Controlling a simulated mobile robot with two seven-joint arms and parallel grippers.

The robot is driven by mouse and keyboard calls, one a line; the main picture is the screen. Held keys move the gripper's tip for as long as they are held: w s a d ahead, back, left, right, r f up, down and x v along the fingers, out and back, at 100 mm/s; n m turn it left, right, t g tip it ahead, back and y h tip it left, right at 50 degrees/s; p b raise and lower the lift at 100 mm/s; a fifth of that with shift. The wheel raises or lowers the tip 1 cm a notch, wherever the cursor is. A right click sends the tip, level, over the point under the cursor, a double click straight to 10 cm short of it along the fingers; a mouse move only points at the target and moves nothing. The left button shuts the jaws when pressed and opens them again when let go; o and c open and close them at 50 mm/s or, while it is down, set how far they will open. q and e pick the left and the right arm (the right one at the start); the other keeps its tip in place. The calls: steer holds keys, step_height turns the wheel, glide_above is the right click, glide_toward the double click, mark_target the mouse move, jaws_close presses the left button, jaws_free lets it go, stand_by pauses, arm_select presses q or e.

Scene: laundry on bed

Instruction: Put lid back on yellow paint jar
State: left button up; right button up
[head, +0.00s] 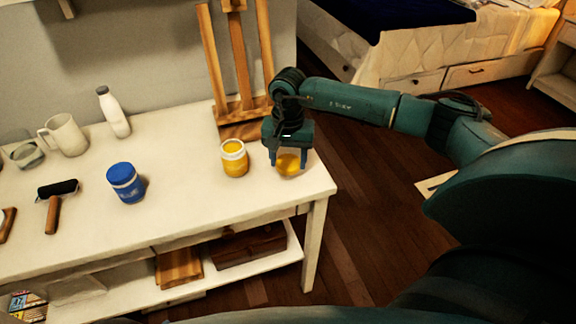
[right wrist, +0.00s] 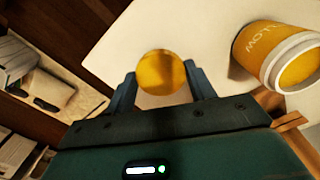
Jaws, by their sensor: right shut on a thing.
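The yellow paint jar (head: 234,160) stands upright and open on the white table, its yellow paint showing inside a white rim. It also shows at the right of the right wrist view (right wrist: 270,50). The round yellow lid (head: 289,167) is near the table's right end, to the right of the jar. My right gripper (head: 289,160) points down over the lid and is shut on it, a finger on each side. The lid also shows between the fingers in the right wrist view (right wrist: 161,72). I cannot tell whether the lid touches the table. My left gripper is not in view.
A blue jar (head: 125,182) stands left of the yellow jar. A wooden easel (head: 246,128) rises behind. A paint roller (head: 53,205), mug (head: 66,135) and white bottle (head: 114,112) are farther left. The white table (head: 200,205) is clear in front of the jars.

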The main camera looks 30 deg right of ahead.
mark_target(288, 164)
step_height(288, 164, up, 7)
steer(key=shift+r, duration=0.1)
stand_by(0.4)
steer(key=s+a+r+n, duration=0.3)
steer(key=s+a+n, duration=0.3)
steer(key=a+n, duration=0.2)
steer(key=a, duration=0.2)
steer(key=shift+a+r, duration=0.4)
